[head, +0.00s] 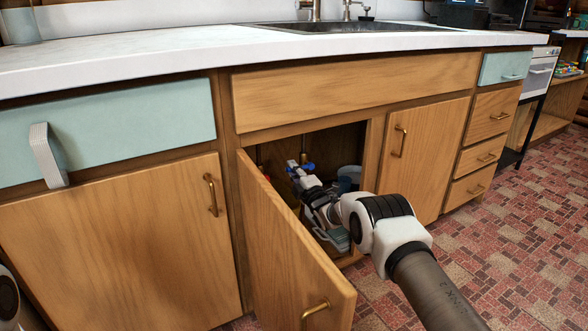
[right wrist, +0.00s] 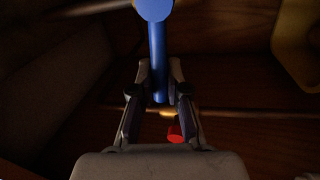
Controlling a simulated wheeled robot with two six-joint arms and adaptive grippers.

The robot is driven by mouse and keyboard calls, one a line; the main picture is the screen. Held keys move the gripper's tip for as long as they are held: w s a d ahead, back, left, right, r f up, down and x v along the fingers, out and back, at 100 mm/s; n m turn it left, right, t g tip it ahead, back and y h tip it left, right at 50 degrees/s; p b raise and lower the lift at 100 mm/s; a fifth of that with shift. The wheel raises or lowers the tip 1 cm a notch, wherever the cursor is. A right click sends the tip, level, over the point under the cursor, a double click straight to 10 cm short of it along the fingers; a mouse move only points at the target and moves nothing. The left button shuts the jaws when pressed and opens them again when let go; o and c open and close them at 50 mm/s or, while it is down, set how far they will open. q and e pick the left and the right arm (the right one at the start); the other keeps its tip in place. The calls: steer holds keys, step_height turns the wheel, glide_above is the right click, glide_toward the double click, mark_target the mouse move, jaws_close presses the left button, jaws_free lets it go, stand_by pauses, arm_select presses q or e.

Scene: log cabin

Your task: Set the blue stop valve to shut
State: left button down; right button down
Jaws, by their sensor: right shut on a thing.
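The blue stop valve (head: 293,166) is inside the open cabinet under the sink, by a brass fitting. In the right wrist view its blue lever (right wrist: 157,50) runs from a round end at the top down between my fingers. My right gripper (head: 304,181) reaches through the cabinet opening, and in the wrist view the gripper (right wrist: 159,80) is shut on the lever. The gripper partly hides the valve in the head view, and the valve body is hard to make out. My left gripper is not in view.
The open cabinet door (head: 290,250) stands left of my right arm. A blue bucket (head: 349,176) is inside, right of the gripper. A red part (right wrist: 175,134) shows below the lever in the dark wrist view. The tiled floor (head: 500,260) at right is clear.

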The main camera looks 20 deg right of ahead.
steer(key=shift+f+n, duration=0.3)
steer(key=shift+n, duration=0.2)
steer(key=c, duration=1.1)
jaws_free()
steer(key=shift+c, duration=0.2)
steer(key=shift+s, duration=0.1)
steer(key=v, duration=1.1)
steer(key=shift+s+f, duration=0.2)
steer(key=shift+s, duration=0.2)
steer(key=shift+d, duration=0.1)
